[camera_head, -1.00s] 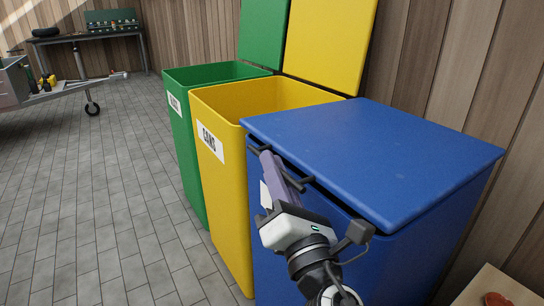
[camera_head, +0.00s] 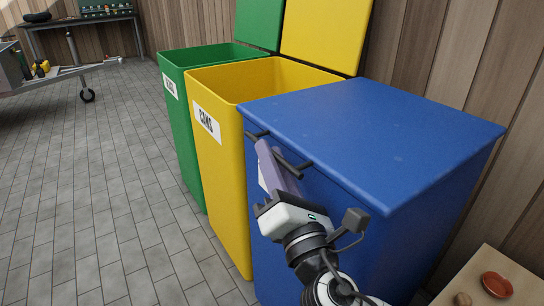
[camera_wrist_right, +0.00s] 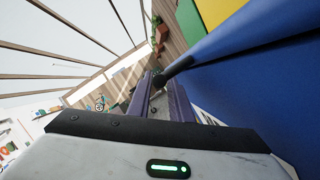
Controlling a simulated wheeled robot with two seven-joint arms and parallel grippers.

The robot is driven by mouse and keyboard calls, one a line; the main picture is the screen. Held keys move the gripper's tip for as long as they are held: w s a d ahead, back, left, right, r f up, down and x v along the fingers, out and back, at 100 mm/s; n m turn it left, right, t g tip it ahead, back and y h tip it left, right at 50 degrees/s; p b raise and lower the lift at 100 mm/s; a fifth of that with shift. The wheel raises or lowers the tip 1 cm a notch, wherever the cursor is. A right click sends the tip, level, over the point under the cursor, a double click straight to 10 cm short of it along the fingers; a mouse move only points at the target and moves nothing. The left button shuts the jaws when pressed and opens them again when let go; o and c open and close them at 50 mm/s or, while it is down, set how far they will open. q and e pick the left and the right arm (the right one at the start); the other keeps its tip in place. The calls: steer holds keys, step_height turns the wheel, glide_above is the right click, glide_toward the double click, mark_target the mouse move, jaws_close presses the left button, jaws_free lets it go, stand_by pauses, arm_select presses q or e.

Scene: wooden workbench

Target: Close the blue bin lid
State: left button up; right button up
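The blue bin lid (camera_head: 375,130) lies about flat over the top of the blue bin (camera_head: 410,245). No clear gap shows under its edge; a small one I cannot rule out. A dark handle (camera_head: 295,165) sticks out from the lid's front edge. My right gripper (camera_head: 264,148) is at this handle, its purple fingers reaching up to it. In the right wrist view the fingers (camera_wrist_right: 158,98) stand slightly apart with open space between them. The handle (camera_wrist_right: 173,69) shows at their tips; contact is unclear. My left gripper is in neither view.
The yellow bin (camera_head: 220,170) and the green bin (camera_head: 180,130) stand to the left with lids raised. A wooden wall (camera_head: 440,50) is behind. A small table (camera_head: 480,290) with a reddish dish (camera_head: 497,285) is at bottom right.

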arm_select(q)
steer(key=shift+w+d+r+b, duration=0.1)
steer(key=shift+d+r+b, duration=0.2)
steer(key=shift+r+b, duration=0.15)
arm_select(e)
steer(key=v, duration=1)
steer(key=shift+s, duration=0.15)
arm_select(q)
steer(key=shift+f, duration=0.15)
arm_select(e)
steer(key=shift+f, duration=0.1)
